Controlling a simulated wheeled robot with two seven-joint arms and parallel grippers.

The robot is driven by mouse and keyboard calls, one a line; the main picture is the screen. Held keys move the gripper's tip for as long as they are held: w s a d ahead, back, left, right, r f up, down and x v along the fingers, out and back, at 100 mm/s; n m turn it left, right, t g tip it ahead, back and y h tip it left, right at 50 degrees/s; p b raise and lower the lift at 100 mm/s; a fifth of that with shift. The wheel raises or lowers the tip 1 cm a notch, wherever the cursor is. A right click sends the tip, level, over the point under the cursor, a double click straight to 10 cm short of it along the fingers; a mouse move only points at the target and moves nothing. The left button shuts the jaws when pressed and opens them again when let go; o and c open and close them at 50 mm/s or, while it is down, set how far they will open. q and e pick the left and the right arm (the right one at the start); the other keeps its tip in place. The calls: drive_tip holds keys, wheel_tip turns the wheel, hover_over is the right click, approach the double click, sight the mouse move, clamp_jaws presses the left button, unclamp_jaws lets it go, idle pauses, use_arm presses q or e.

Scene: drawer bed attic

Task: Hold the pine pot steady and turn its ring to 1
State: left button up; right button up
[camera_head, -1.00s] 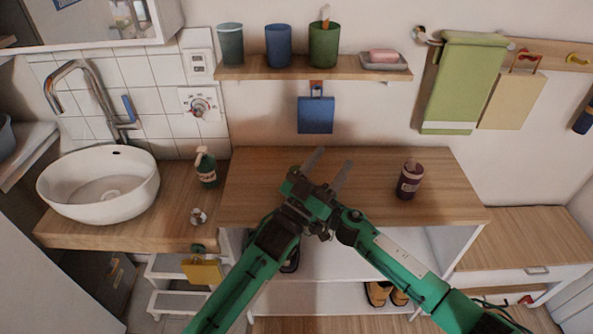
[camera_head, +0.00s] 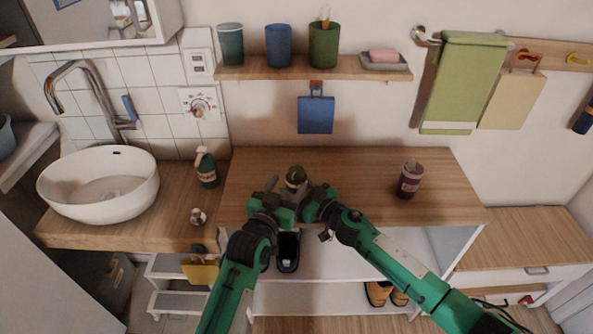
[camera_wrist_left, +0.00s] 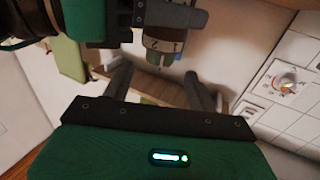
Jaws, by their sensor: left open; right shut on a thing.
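The pine pot (camera_head: 295,177) is a small dark green pot, upright near the front middle of the wooden counter (camera_head: 370,170). My right gripper (camera_head: 316,193) is shut on it from the right. The left wrist view shows the pot (camera_wrist_left: 172,18) with a pale ring (camera_wrist_left: 164,45) bearing dark digits that look like 2 and 1. A thin light mark lies just beside the ring. My left gripper (camera_head: 281,190) is open on the pot's left. Its two spread fingers (camera_wrist_left: 160,88) show in the left wrist view, with the ring beyond the gap between them, apart from both.
A purple bottle (camera_head: 410,180) stands on the counter at right. A green spray bottle (camera_head: 206,167) stands at left beside the basin (camera_head: 98,190). A wall shelf (camera_head: 300,69) with cups hangs above. The counter's back is clear.

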sight(298, 170)
use_arm(q)
drive_tip(key=x, duration=0.6)
drive_tip(key=shift+w+d, duration=0.1)
drive_tip(key=shift+w, duration=0.2)
drive_tip(key=c, duration=1)
drive_tip(key=shift+r+m+g+h, duration=0.2)
drive_tip(key=shift+m+g+h, duration=0.1)
drive_tip(key=shift+m+h, duration=0.55)
drive_tip(key=shift+d+h, duration=0.1)
drive_tip(key=shift+h, duration=0.15)
drive_tip(key=shift+s+d+r+m+g+h, duration=0.1)
drive_tip(key=shift+d+m+g+h, duration=0.05)
drive_tip(key=shift+m+g+h, duration=0.55)
drive_tip(key=shift+d+r+m+g+h, duration=0.1)
drive_tip(key=shift+m+g+h, duration=0.4)
drive_tip(key=shift+h, duration=0.4)
use_arm(e)
drive_tip(key=shift+a+f, duration=0.1)
use_arm(q)
drive_tip(key=shift+m+g+h, duration=0.25)
drive_tip(key=shift+g+h, duration=0.05)
drive_tip(key=shift+g, duration=0.1)
use_arm(e)
drive_tip(key=shift+s, duration=0.1)
use_arm(q)
drive_tip(key=shift+a+f, duration=0.2)
